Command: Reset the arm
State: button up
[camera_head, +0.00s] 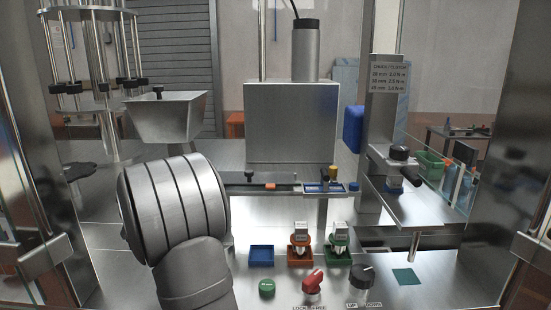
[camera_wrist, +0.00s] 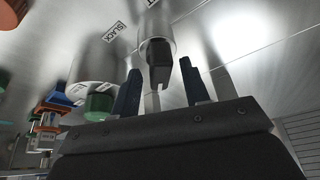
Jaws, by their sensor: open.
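My gripper (camera_wrist: 159,68) shows in the wrist view with its two dark blue fingers spread apart. A black lever-like knob (camera_wrist: 160,68) on a grey round base stands in line with the gap between the fingers. Whether the fingers are beside it or short of it I cannot tell; neither finger is seen pressing on it. A label reading "SLACK" is near it. In the head view my grey arm fills the lower left, and my gripper is hidden there.
In front are a green button (camera_head: 266,288), a red knob (camera_head: 313,281) and a black knob (camera_head: 361,277). Behind them sit a blue tray (camera_head: 261,256) and orange and green trays holding small items. A hopper (camera_head: 165,117), steel box (camera_head: 290,120) and post (camera_head: 383,140) stand farther back.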

jog(key=shift+d+n+y, duration=0.1)
jog(key=shift+n+y, duration=0.7)
jog(key=shift+n, duration=1.3)
jog(key=shift+o, duration=0.2)
